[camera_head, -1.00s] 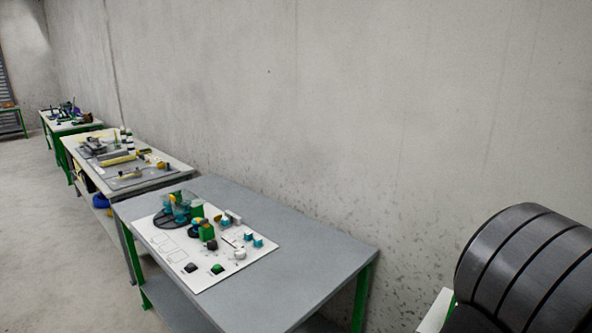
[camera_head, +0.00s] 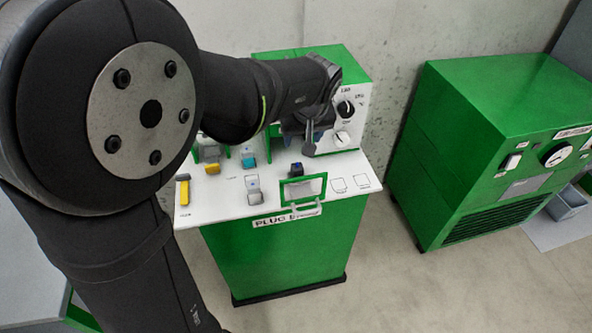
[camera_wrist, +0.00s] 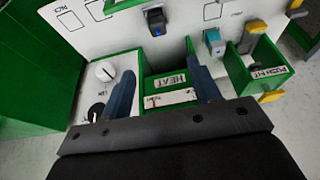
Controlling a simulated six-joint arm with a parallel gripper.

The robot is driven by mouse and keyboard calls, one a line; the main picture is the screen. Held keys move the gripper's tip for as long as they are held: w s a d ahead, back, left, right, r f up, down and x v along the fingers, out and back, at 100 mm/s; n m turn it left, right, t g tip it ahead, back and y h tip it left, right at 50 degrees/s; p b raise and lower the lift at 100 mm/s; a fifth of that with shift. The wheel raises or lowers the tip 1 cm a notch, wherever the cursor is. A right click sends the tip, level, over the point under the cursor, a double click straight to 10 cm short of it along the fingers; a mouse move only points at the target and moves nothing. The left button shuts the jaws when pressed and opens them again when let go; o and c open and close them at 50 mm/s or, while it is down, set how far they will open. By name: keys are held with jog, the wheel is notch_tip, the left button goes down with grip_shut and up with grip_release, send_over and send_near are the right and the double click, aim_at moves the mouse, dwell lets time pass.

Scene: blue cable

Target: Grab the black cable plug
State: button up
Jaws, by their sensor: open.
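A small black plug with a blue spot (camera_head: 296,170) sits on the white top of the green plug cabinet, just behind a green-framed window. It also shows in the wrist view (camera_wrist: 156,22), near the top centre. My gripper (camera_head: 312,140) is above the back of the white top, behind the plug. In the wrist view my gripper's two blue fingers (camera_wrist: 163,88) are spread apart with nothing between them. They are over a green box marked HEAT, and the plug lies beyond the fingertips. My forearm hides part of the cabinet in the head view.
A white panel with a white knob (camera_wrist: 105,70) and a black knob is close beside one finger. A teal-and-grey plug (camera_wrist: 214,41), a green bin (camera_wrist: 255,72) and yellow-marked pieces stand on the other side. A large green machine (camera_head: 490,140) stands to the right.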

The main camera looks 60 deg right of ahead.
send_near(297, 166)
jog(key=shift+h, duration=0.3)
jog(key=x, duration=1)
jog(key=shift+a+f, duration=0.15)
jog(key=shift+a, duration=0.05)
jog(key=shift+c, duration=0.3)
jog(key=c, duration=1)
